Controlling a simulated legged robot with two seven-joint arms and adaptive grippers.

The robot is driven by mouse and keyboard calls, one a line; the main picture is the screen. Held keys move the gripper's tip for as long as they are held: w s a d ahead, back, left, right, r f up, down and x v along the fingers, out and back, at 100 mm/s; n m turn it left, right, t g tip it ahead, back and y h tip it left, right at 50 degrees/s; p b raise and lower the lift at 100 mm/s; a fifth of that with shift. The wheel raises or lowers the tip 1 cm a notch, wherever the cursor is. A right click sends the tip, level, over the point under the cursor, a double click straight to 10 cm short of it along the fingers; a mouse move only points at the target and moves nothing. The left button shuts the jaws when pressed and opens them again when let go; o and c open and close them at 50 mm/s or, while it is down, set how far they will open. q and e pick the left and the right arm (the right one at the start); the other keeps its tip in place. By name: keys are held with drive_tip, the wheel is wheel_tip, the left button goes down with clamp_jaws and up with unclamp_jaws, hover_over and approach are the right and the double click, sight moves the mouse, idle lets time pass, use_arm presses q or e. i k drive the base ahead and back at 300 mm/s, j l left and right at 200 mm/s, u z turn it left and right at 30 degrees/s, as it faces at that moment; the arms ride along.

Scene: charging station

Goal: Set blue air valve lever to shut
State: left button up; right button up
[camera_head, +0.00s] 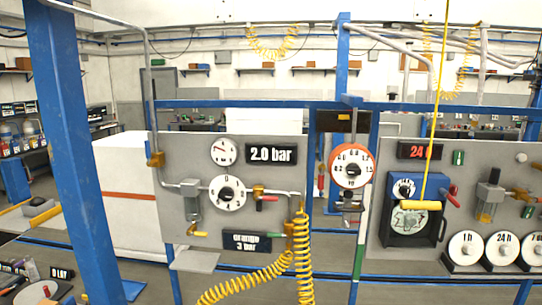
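No lever that is clearly blue can be made out. The left grey panel (175,225) carries pipework with a small red lever (268,198) right of the round dial (227,194), and a yellow lever (197,234) below the filter unit (191,200). Whether any lever is open or shut cannot be told. Neither of my grippers is in view.
A blue post (68,150) stands at the left. A yellow coiled hose (304,265) hangs from the left panel's pipe. An orange-rimmed gauge (351,165) sits between the panels. A yellow handle (413,205) hangs before the right panel. Loose items fill the lower left corner.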

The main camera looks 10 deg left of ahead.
sight(148, 149)
drive_tip(key=i+j+u, duration=0.15)
drive_tip(key=u, duration=0.2)
drive_tip(key=i+j+u, duration=0.15)
drive_tip(key=u, duration=0.15)
drive_tip(key=i+j+u, duration=0.1)
drive_tip(key=u, duration=0.25)
